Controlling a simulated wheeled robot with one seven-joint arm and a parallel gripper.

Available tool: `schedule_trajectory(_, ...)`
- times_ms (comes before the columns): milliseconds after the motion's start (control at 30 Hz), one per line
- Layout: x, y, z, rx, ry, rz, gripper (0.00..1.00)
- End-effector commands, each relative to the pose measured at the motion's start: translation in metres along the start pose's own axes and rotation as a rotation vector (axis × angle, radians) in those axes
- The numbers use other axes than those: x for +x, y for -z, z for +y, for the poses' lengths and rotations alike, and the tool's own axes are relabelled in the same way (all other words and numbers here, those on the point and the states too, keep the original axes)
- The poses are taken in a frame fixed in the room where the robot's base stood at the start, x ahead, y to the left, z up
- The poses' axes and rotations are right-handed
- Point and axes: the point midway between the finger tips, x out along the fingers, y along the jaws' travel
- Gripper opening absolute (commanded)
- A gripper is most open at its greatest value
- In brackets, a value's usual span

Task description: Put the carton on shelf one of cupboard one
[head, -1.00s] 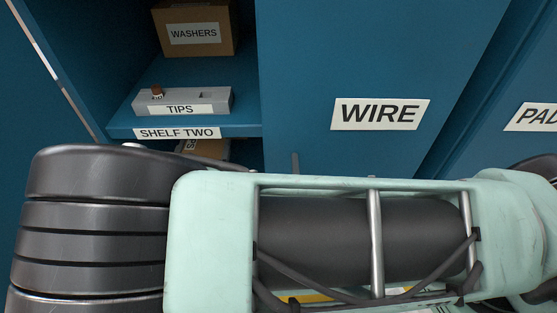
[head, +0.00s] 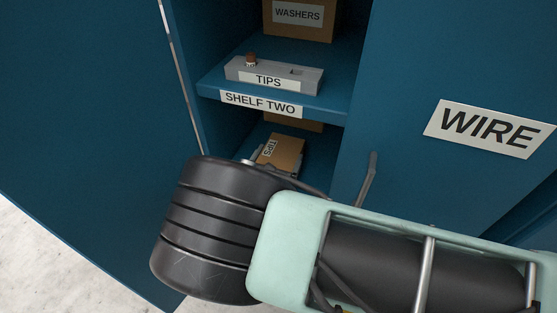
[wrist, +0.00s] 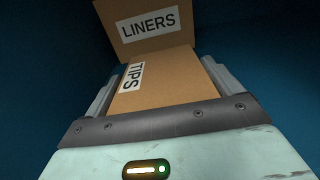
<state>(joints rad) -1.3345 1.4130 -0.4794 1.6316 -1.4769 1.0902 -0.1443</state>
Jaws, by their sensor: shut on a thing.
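The carton (head: 283,151) is a brown box with a white TIPS label. It is inside the open cupboard (head: 185,60), in the space below the SHELF TWO board (head: 325,107). In the wrist view the carton (wrist: 170,82) lies between the two grey fingers of my gripper (wrist: 160,72), which is shut on it. In the head view my arm hides most of the gripper and the lower part of this space. I cannot tell whether the carton touches the surface beneath it. No label for shelf one or for the cupboard's number shows.
A brown LINERS box (wrist: 150,28) stands just beyond the carton. On shelf two are a grey TIPS holder (head: 275,75) and a WASHERS box (head: 298,16). A closed blue door marked WIRE (head: 490,128) is at the right. Pale floor (head: 60,260) shows at lower left.

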Motion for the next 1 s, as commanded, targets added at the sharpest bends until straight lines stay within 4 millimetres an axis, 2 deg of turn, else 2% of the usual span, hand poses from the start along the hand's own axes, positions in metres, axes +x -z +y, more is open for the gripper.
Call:
schedule_trajectory(333, 0.001, 0.003, 0.000, 0.001, 0.001, -0.003, 0.59)
schedule_trajectory(367, 0.000, 0.003, 0.000, 0.001, 0.001, -0.001, 0.94)
schedule_trajectory(400, 0.000, 0.003, 0.000, 0.001, 0.001, -0.001, 1.00)
schedule_trajectory(700, -0.001, -0.002, 0.000, 0.002, 0.001, -0.001, 1.00)
schedule_trajectory(867, -0.023, -0.002, 0.001, 0.001, -0.003, -0.001, 1.00)
schedule_trajectory(1000, -0.053, -0.002, 0.001, 0.001, -0.003, -0.001, 1.00)
